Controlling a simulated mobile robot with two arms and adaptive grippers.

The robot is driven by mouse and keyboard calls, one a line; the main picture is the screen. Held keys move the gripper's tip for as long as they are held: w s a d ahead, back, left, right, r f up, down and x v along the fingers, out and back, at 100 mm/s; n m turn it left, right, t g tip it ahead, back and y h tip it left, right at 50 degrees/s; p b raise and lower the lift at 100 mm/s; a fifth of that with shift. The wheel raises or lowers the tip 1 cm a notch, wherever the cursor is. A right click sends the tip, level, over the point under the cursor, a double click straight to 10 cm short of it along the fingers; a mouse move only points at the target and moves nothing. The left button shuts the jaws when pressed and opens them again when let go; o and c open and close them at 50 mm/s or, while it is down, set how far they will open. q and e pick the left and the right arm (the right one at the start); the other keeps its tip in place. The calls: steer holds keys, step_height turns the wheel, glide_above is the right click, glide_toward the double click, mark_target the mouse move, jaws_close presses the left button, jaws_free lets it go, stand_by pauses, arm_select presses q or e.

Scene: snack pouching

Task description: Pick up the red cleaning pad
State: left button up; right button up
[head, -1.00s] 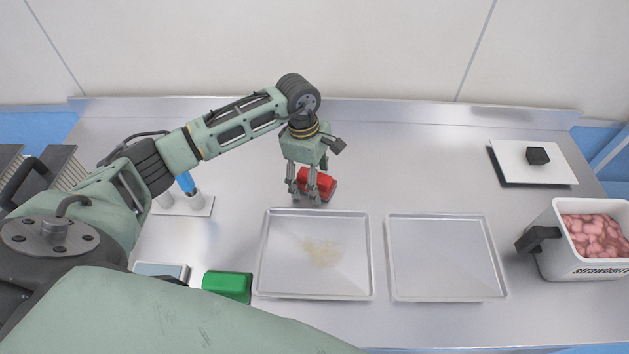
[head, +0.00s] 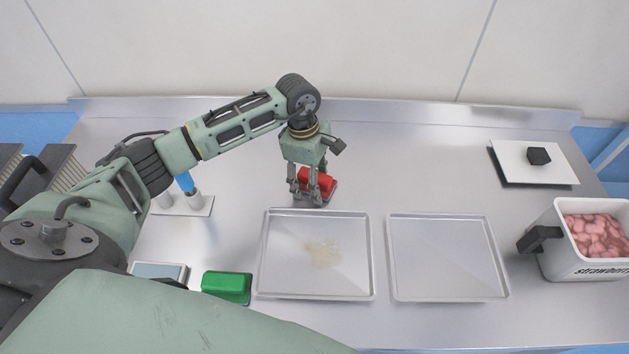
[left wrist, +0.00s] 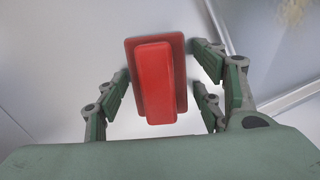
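The red cleaning pad (head: 327,182) lies flat on the metal table behind the left tray. In the left wrist view the pad (left wrist: 156,80) shows a raised block handle on a wider red base. My left gripper (head: 307,194) reaches down over it, partly hiding it in the head view. In the left wrist view, the fingers of the gripper (left wrist: 160,85) are spread on either side of the pad, with gaps between them and the handle. The left gripper is open. My right gripper is not in view.
Left tray (head: 316,290) holds a pale brown smear; right tray (head: 447,262) is empty. A green pad (head: 227,284) lies left of them. Table behind right tray is clear.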

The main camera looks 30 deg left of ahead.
arm_select(q)
steer(key=c, duration=0.7)
steer(key=shift+r+p, duration=0.25)
steer(key=shift+p, duration=0.15)
steer(key=shift+w+r, duration=0.1)
steer(key=shift+w, duration=0.05)
steer(key=r, duration=0.1)
steer(key=r+b, duration=0.2)
steer(key=shift+w, duration=0.25)
steer(key=shift+s+d+r+b, duration=0.55)
steer(key=shift+s+d+r, duration=0.6)
steer(key=shift+d, duration=0.6)
steer(key=shift+s+d+r+b, duration=0.5)
steer(key=shift+s+d+r, duration=0.3)
steer(key=shift+d+r, duration=0.75)
steer(key=shift+s+d+r+b, duration=0.55)
steer(key=shift+s+d+r, duration=0.55)
steer(key=shift+d, duration=0.8)
steer(key=shift+w, duration=0.15)
